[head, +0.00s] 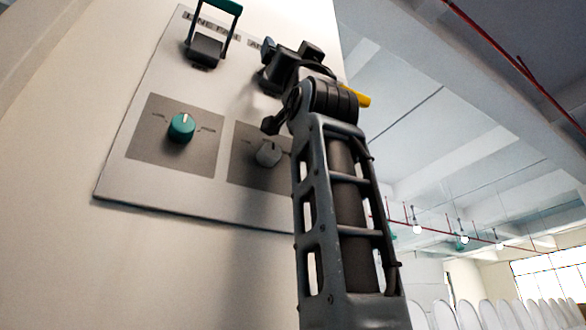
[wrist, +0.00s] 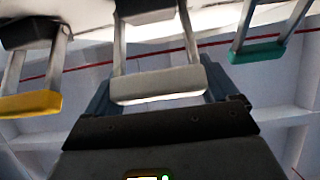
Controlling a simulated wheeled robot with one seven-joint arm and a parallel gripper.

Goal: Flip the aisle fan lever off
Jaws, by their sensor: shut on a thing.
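The aisle fan lever appears to be the middle one, with a pale grey bar handle (wrist: 158,85) on two metal arms in the wrist view. My gripper (wrist: 160,95) has a dark finger at each end of that bar and is shut on it. In the head view my gripper (head: 283,64) is at the middle of the panel, beside a partly covered label (head: 254,43) beginning with "A". There my gripper and wrist hide the lever's handle, so I cannot tell its angle.
A teal-handled lever (head: 205,48) stands raised to the left, under a "LINE FAN" label. A yellow handle (head: 355,96) shows just right of my wrist. Below are a teal knob (head: 181,127) and a grey knob (head: 268,153) on the panel (head: 120,178). Open room lies right.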

